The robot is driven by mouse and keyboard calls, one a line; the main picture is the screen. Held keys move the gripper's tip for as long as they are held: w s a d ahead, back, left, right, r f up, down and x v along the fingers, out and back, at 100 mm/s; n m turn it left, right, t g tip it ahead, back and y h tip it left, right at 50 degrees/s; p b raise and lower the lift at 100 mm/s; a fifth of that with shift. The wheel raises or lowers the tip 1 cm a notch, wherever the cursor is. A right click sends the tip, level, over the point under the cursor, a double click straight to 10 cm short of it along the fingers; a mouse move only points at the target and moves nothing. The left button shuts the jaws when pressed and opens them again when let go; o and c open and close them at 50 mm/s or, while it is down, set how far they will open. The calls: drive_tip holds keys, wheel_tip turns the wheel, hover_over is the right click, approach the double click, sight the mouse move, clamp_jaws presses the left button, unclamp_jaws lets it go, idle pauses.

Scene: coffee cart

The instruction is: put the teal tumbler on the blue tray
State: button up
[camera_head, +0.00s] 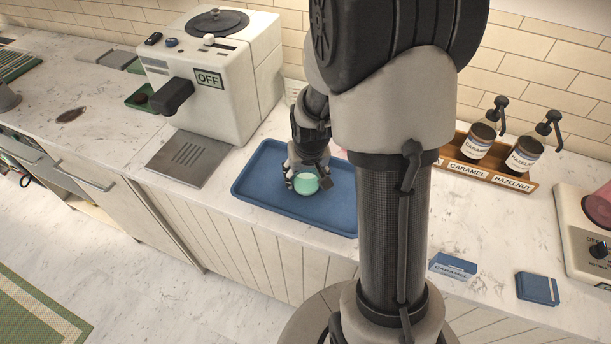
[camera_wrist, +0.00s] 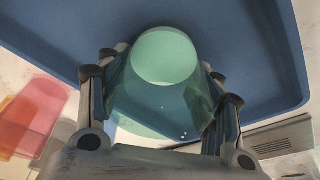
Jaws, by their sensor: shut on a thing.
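The teal tumbler (camera_head: 306,183) is between the fingers of my gripper (camera_head: 307,180), over the blue tray (camera_head: 265,198). In the wrist view the tumbler (camera_wrist: 165,85) is translucent, with a pale round end facing away from the camera. My gripper (camera_wrist: 160,110) is shut on its sides. The blue tray (camera_wrist: 262,60) fills the background behind the tumbler. I cannot tell whether the tumbler touches the tray or is held just above it. The tray lies flat on the counter, and my arm hides its right part in the head view.
A white coffee machine (camera_head: 215,75) marked OFF stands left of the tray, with a metal drip grate (camera_head: 190,158). Pink and orange translucent cups (camera_wrist: 38,115) show beside the tray in the wrist view. Syrup bottles (camera_head: 480,140) stand in a wooden rack at right. The visible tray surface looks otherwise empty.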

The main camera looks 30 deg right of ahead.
drive_tip(key=shift+r, duration=0.15)
drive_tip(key=o, duration=0.7)
drive_tip(key=shift+f, duration=0.25)
drive_tip(key=o, duration=0.5)
drive_tip(key=shift+o, duration=0.2)
drive_tip(key=shift+r, duration=0.15)
